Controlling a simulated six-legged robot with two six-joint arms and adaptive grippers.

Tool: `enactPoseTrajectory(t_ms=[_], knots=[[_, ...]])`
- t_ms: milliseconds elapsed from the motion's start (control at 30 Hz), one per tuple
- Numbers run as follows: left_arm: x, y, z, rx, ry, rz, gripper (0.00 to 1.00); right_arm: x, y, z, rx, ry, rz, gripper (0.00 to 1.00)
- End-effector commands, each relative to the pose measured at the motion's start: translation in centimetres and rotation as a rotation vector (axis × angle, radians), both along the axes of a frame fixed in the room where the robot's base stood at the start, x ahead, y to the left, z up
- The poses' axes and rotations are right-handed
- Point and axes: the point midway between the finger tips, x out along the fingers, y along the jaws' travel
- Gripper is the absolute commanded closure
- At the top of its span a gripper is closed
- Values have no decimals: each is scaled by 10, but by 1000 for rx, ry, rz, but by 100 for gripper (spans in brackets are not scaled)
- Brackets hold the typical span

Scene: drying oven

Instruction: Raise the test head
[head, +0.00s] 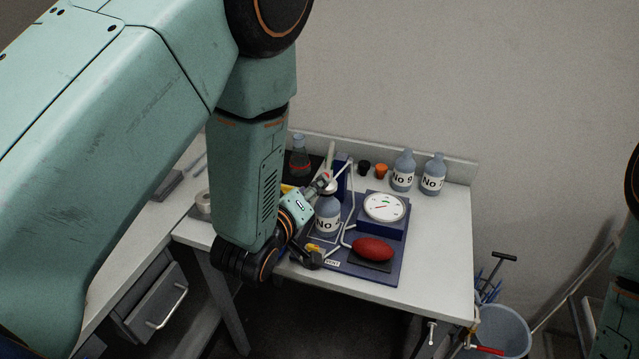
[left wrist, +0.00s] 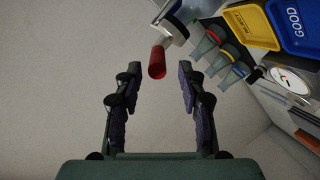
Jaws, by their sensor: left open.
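In the left wrist view my left gripper (left wrist: 159,69) is open, its two dark fingers apart. A red cylindrical handle (left wrist: 157,62) shows between the fingertips, with a gap on both sides. It joins a silver metal part (left wrist: 176,30) that runs out of the top of the picture. The test head itself is hard to make out. My right gripper is not in view.
A dial gauge (head: 383,206) and a red bulb (head: 373,249) sit on the blue base (head: 388,271). Labelled bottles (head: 403,171) stand along the back. A yellow tray (left wrist: 250,25) and a blue tray (left wrist: 293,23) show in the wrist view. The table's right side (head: 440,240) is clear.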

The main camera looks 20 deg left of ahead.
Motion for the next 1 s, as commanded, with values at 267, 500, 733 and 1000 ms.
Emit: enactPoseTrajectory(t_ms=[267,500,733,1000], knots=[[32,-5,-10,0,1,-2,60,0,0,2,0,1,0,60],[38,-8,-12,3,2,-3,60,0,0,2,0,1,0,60],[37,-8,-12,3,3,-4,64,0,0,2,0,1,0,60],[37,-8,-12,3,2,-3,87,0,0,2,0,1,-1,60]])
